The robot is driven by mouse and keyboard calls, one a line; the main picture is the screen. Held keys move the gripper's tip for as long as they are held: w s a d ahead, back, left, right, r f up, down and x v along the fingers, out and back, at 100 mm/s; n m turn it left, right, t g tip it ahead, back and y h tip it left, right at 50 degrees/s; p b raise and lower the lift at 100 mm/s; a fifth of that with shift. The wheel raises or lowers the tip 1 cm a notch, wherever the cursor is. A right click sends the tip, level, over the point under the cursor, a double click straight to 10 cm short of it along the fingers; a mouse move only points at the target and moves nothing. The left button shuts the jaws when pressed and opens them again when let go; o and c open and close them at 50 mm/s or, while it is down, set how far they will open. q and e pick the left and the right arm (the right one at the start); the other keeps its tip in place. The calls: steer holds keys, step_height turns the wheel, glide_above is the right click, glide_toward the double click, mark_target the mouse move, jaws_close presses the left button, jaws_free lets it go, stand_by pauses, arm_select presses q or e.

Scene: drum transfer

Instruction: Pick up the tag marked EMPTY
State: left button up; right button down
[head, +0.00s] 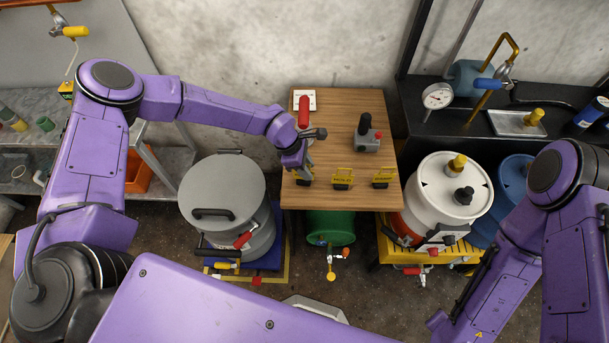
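Two small yellow tags with dark lettering stand near the front edge of a wooden table; one is the middle tag (342,178), the other the right tag (384,177). Their lettering is too small to read, so I cannot tell which is marked EMPTY. My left gripper (304,174) points down over the table's front left corner, left of the middle tag. A bit of yellow shows at its fingertips, maybe a third tag, mostly hidden. Whether the fingers are open or shut on it is unclear. My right arm is at the right; its gripper does not show.
The wooden table (335,120) also bears a grey device with a black knob (367,138) and a red-handled item (304,108). A grey drum (222,190) stands left, a white drum (448,188) right, a green cylinder (330,227) below. The table's middle is clear.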

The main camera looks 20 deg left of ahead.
arm_select(q)
jaws_close()
